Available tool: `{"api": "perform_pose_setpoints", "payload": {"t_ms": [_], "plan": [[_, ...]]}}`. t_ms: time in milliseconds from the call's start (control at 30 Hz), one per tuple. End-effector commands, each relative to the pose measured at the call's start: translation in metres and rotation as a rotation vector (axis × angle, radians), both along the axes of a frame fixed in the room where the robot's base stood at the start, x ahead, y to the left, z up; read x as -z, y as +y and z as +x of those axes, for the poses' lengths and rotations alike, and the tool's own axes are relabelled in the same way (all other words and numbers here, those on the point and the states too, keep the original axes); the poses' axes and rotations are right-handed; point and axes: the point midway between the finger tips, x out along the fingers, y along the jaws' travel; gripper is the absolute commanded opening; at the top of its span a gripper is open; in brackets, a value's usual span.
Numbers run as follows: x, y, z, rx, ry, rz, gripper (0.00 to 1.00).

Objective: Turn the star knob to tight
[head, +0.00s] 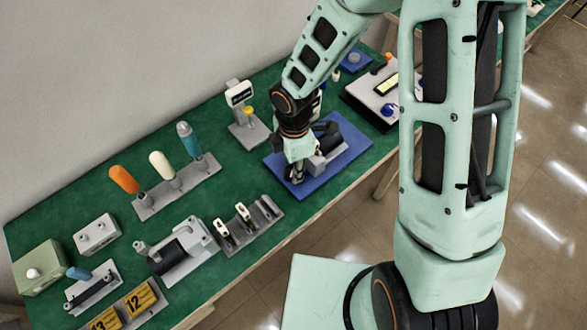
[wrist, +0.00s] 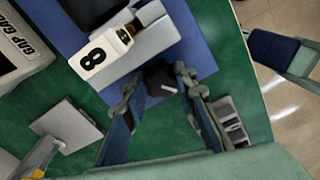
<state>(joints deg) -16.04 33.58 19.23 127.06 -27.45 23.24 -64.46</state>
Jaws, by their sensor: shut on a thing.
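The star knob (wrist: 162,80) is black with a small pale mark on it. It shows in the wrist view between my two fingertips, at the end of a grey device (wrist: 160,38) with a white tag marked 8 (wrist: 95,52). My gripper (wrist: 157,88) is closed around the knob, seen from above. In the head view my gripper (head: 296,174) points down at the front left part of the blue plate (head: 350,158). There it and the arm hide the knob and much of the device.
The green bench (head: 205,130) holds a grey stand with a display (head: 239,95) behind my gripper, a rack with coloured handles (head: 180,185) to the left, and a clip rail (head: 248,224) nearer the front. A gap gauge (wrist: 20,45) is at the wrist view's upper left.

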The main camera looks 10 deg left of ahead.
Motion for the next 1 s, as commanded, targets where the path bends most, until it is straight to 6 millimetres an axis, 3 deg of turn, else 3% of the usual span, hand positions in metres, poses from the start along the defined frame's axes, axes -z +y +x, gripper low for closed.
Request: {"api": "perform_pose_setpoints", "payload": {"t_ms": [600, 1000], "plan": [[0.0013, -0.0001, -0.0009, 0.566, -0.004, 0.002, 0.02], [0.0001, 0.0001, -0.0022, 0.784, -0.003, 0.002, 0.02]]}}
